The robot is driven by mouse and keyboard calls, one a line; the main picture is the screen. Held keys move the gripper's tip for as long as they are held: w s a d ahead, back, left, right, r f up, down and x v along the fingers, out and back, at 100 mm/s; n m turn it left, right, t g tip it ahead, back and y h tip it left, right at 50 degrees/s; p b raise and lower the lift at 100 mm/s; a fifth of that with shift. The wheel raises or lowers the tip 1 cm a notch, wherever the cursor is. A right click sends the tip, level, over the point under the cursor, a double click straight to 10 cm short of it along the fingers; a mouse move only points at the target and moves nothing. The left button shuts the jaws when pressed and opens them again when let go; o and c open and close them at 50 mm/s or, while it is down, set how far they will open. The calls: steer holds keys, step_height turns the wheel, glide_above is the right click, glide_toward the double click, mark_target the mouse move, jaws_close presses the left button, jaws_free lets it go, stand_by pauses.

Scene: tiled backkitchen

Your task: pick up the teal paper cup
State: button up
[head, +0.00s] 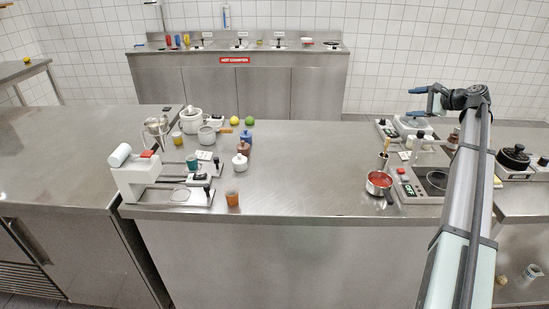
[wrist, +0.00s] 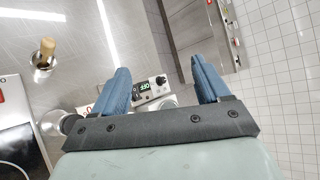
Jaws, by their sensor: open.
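My gripper (head: 415,102) is far to the right of the cup, raised near the right end of the counter. In the wrist view my gripper (wrist: 160,70) has its two blue fingers apart, with nothing held between them.
A red-filled saucepan (head: 378,183) sits at right. The counter's middle is clear.

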steer(key=w+a+f+m+g, duration=0.1)
steer(key=w+a+g, duration=0.1)
steer(key=a, duration=0.9)
steer(key=w+a+f+g, duration=0.1)
steer(key=a+g, duration=0.1)
steer(key=a, duration=0.9)
steer(key=m+g+h, duration=0.4)
steer(key=m+g, duration=0.1)
steer(key=m, duration=0.1)
glide_toward(191, 159)
steer(key=x, duration=0.5)
steer(key=s+x, duration=0.1)
steer(key=x, duration=0.2)
steer(key=shift+s+f, duration=0.1)
steer(key=shift+f, duration=0.25)
